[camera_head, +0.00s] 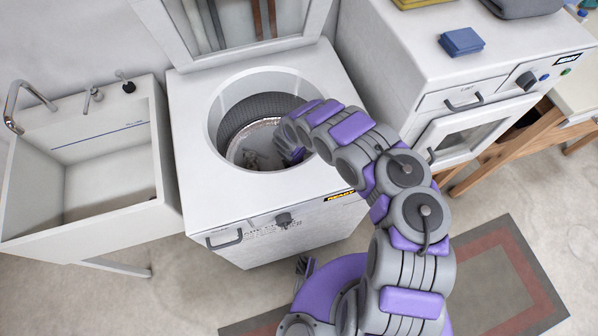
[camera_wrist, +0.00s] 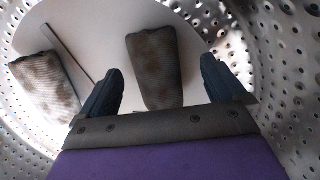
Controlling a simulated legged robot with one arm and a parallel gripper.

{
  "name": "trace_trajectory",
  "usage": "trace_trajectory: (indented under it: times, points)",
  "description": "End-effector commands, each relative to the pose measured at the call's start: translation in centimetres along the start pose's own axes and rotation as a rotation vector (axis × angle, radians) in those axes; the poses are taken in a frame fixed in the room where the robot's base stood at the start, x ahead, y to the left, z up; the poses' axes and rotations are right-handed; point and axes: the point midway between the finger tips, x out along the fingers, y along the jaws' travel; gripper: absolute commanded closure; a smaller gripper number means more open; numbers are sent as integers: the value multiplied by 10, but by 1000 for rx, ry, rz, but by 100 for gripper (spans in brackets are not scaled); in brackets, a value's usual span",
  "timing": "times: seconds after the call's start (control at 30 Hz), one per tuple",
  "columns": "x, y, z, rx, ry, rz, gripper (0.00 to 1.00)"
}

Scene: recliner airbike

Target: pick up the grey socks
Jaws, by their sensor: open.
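In the wrist view, two grey-brown mottled fabric bundles lie on the pale floor of a perforated metal drum (camera_wrist: 285,60). They look like socks, one bundle (camera_wrist: 155,68) in the middle and the other (camera_wrist: 44,86) at the left. My gripper (camera_wrist: 158,82) is open, and the middle bundle shows between its two dark fingers. I cannot tell whether they touch it. In the head view my arm reaches down into the round opening of the white top-loading washer (camera_head: 188,100). A greyish shape (camera_head: 255,158) shows inside the drum, and my gripper is mostly hidden there.
A thin rod or seam (camera_wrist: 68,52) runs beside the left bundle. The washer's raised lid (camera_head: 165,30) stands behind the opening. A white sink (camera_head: 30,215) is at the left. A white appliance (camera_head: 400,60) with a folded blue cloth (camera_head: 461,42) on top is at the right.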

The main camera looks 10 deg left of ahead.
Motion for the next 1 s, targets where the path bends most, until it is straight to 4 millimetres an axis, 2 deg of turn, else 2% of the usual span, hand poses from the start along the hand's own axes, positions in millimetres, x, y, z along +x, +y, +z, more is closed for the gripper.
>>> trace_trajectory:
  times: [0.13, 0.73, 1.0]
  points:
    - [-1, 0, 0, 0, 0, 0, 4]
    - [-1, 0, 0, -1, 0, -1, 61]
    - [-1, 0, 0, -1, 0, -1, 63]
